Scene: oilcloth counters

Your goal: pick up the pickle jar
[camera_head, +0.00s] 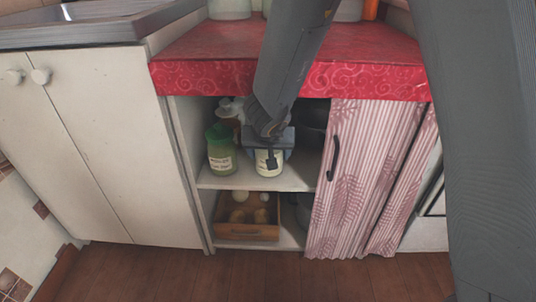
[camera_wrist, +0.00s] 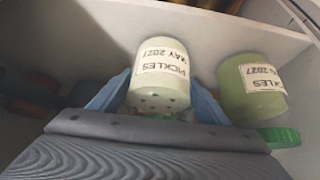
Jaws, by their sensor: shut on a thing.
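A pale, whitish jar with a "PICKLES MAY 2027" label (camera_head: 267,167) is on the upper shelf of the open cabinet. It also shows in the wrist view (camera_wrist: 165,62), upside down, between the blue fingers. My gripper (camera_head: 268,148) has come in from above and is shut on this jar near its top. Whether the jar's base touches the shelf is unclear. A green jar with a green lid (camera_head: 219,152) stands just to its left. In the wrist view this green jar (camera_wrist: 248,100) also has a pickles label and is close to one finger.
A dark pot (camera_head: 313,120) is right of the gripper. A pale container (camera_head: 231,107) is behind. The red-covered counter (camera_head: 205,72) overhangs the shelf, and a striped curtain door (camera_head: 365,180) covers the right side. A wooden crate (camera_head: 247,232) is on the lower shelf.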

